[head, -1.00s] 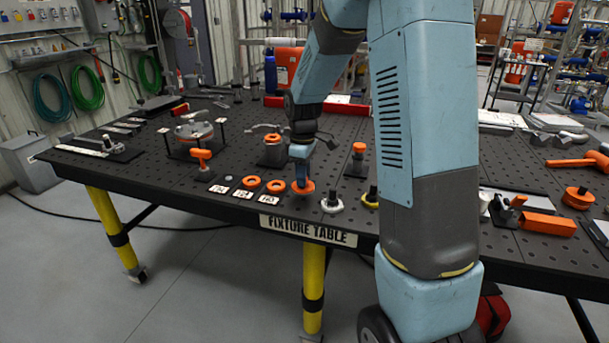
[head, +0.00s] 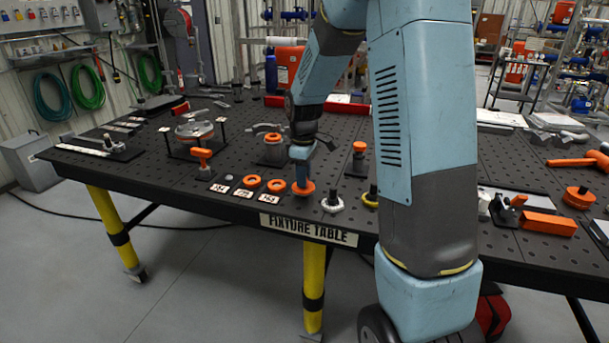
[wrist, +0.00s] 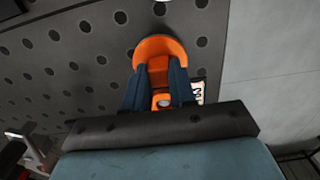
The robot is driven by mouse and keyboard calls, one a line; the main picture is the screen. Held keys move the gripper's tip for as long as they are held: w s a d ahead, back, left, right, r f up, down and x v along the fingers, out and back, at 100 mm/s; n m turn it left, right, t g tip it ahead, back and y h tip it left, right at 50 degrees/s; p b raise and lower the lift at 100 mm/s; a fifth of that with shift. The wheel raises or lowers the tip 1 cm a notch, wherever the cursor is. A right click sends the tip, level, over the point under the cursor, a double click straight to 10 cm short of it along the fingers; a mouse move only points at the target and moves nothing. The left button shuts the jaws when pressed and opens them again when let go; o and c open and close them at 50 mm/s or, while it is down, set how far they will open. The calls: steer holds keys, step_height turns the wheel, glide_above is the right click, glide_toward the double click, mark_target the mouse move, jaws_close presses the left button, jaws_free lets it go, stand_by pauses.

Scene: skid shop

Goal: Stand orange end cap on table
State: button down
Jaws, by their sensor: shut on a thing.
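The orange end cap (head: 304,193) is at the front edge of the black table (head: 222,155), right of two orange rings. My gripper (head: 302,178) points down at it from above. In the wrist view both blue fingers (wrist: 160,85) are shut on the orange block in the middle of the cap, and its round flange (wrist: 160,44) spreads beyond the fingertips. The flange looks nearly level. I cannot tell whether its underside touches the table.
Orange rings (head: 252,181) (head: 277,186) lie to the left, behind small number cards (head: 243,193). The table's front edge is close.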

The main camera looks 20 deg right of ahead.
steer(key=shift+f, duration=1.15)
stand_by(0.4)
steer(key=c, duration=0.6)
jaws_free()
steer(key=shift+r, duration=0.15)
steer(key=shift+w+r, duration=0.1)
steer(key=shift+r, duration=3.25)
steer(key=shift+r, duration=0.1)
